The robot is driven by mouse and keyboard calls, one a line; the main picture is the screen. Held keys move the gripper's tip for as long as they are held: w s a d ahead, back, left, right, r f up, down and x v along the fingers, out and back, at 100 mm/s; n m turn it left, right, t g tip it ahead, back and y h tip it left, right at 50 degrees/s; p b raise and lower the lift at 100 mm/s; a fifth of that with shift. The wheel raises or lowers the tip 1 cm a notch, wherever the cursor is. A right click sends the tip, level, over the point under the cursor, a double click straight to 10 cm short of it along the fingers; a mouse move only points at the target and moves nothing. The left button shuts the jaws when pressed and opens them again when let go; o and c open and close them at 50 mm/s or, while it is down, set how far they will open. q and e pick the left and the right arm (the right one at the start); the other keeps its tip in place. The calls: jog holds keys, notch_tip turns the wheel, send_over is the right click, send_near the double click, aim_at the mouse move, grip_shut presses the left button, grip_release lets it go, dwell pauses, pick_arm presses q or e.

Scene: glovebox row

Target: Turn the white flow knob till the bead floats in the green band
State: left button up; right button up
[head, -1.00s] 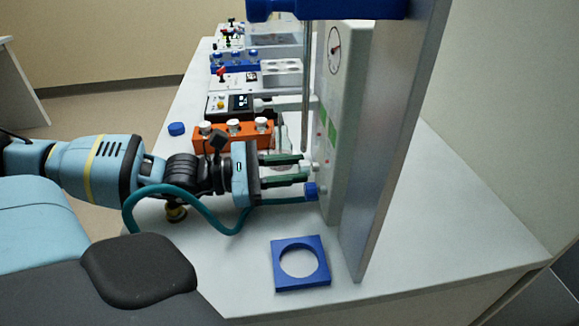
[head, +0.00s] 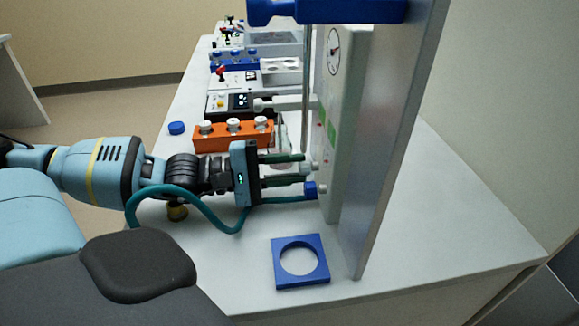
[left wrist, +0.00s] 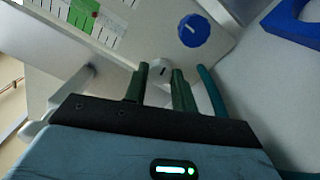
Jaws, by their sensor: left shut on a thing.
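The white flow knob (left wrist: 162,72) sits low on the pale panel (head: 347,110), with a dark mark on its face. My left gripper (head: 303,167) is shut on the knob, one dark green finger on each side; the fingers also show in the left wrist view (left wrist: 161,80). The panel carries scales with a green band (head: 332,130), also in the left wrist view (left wrist: 83,14). A small red mark shows near the band; I cannot tell whether it is the bead. A blue knob (left wrist: 194,30) is beside the white one. My right gripper is not in view.
A teal hose (head: 285,200) runs close below my left gripper. A blue square frame with a round hole (head: 284,280) lies in front. An orange rack (head: 208,142) with white-capped items stands behind. A metal upright (head: 395,150) stands right of the panel.

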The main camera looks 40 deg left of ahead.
pick_arm(q)
jog(key=shift+f+m, duration=0.1)
jog(key=shift+m, duration=0.4)
jog(key=o, duration=1)
